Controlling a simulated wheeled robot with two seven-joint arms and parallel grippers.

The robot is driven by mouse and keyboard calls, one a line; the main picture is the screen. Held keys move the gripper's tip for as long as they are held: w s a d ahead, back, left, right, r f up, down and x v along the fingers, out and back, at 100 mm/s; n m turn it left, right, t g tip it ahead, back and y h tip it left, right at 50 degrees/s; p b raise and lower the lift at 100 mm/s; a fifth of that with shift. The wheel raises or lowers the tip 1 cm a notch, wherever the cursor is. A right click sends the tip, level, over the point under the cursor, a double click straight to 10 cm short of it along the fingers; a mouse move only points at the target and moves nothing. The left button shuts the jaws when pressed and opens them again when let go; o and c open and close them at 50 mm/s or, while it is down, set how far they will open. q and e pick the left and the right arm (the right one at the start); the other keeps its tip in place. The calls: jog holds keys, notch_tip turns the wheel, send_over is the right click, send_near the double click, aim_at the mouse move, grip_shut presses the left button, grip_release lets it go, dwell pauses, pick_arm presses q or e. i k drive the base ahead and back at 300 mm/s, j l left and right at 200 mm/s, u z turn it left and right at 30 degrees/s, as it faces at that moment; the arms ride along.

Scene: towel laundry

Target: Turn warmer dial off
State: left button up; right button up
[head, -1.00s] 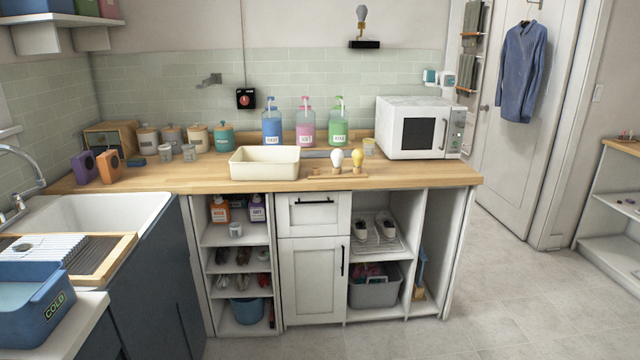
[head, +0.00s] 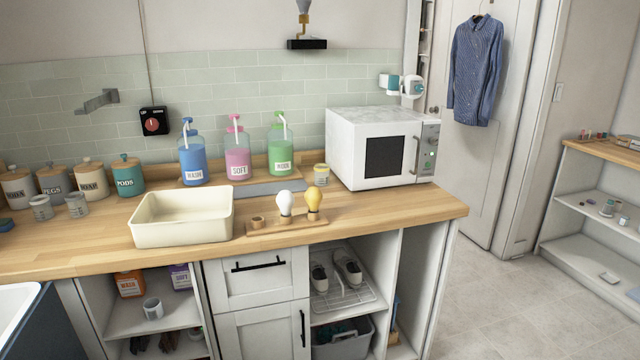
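Two things with knobs are in the head view, and no label that I can read says "warmer". A black wall box (head: 153,121) has a round red dial (head: 152,125) with a pale mark, and small lettering above it. It hangs on the tiled wall left of the bottles, with a cord running up. A white microwave-like appliance (head: 376,148) stands on the counter's right end. Its grey side panel (head: 428,150) has small knobs and a green light. The setting of either is too small to tell. Neither of my grippers is in view.
The wooden counter (head: 95,240) holds a cream basin (head: 183,217), a bulb stand (head: 285,226), several canisters and pump bottles (head: 237,155). Open shelves and cupboards lie below. Grey floor (head: 500,310) is clear at the right. A blue shirt (head: 474,70) hangs on the door.

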aim_at(433, 141)
jog(key=i+j+z, duration=0.3)
jog(key=i, duration=0.15)
jog(key=i+j+z, duration=0.3)
jog(key=i+l, duration=0.1)
